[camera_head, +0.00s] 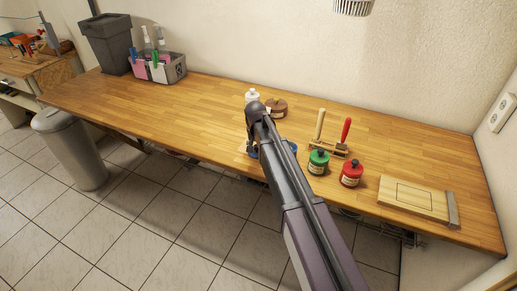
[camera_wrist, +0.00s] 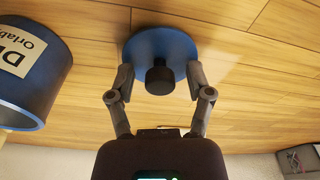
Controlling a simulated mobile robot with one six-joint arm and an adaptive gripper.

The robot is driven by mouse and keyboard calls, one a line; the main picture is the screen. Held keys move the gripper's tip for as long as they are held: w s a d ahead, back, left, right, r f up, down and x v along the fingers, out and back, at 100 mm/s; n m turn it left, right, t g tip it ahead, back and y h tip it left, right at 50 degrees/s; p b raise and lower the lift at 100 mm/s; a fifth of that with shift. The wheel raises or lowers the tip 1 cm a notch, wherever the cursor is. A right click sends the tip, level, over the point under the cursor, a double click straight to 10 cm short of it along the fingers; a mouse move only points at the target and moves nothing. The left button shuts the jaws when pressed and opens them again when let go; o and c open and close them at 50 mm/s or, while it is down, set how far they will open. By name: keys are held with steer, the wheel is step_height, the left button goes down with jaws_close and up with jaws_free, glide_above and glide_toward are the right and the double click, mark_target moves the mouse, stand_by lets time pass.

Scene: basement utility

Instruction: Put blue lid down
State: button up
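The blue lid (camera_wrist: 160,38) is a round disc with a black knob (camera_wrist: 159,78) facing the wrist camera. My gripper (camera_wrist: 160,76) has its two fingers at opposite edges of the lid, seemingly touching its rim. The lid is over the wooden table top; whether it touches the wood is hard to tell. In the head view, a bit of the lid (camera_head: 253,154) shows beside my arm, which hides most of it. A blue canister (camera_wrist: 28,75) with a pale label stands at the left of the wrist view, apart from the lid.
On the table (camera_head: 200,109) stand a green jar (camera_head: 318,162), a red jar (camera_head: 351,174), a white bottle (camera_head: 252,95), a brown round item (camera_head: 276,107), a tool rack (camera_head: 328,146) and a wooden board (camera_head: 413,198). The table's left middle is clear.

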mark_target(257, 154)
steer(key=shift+r, duration=0.15)
step_height(257, 154, up, 12)
steer(key=s+p, duration=0.1)
steer(key=p, duration=1.1)
steer(key=shift+s, duration=0.25)
stand_by(0.8)
steer(key=s+d+n+g, duration=0.1)
steer(key=s+d, duration=2.3)
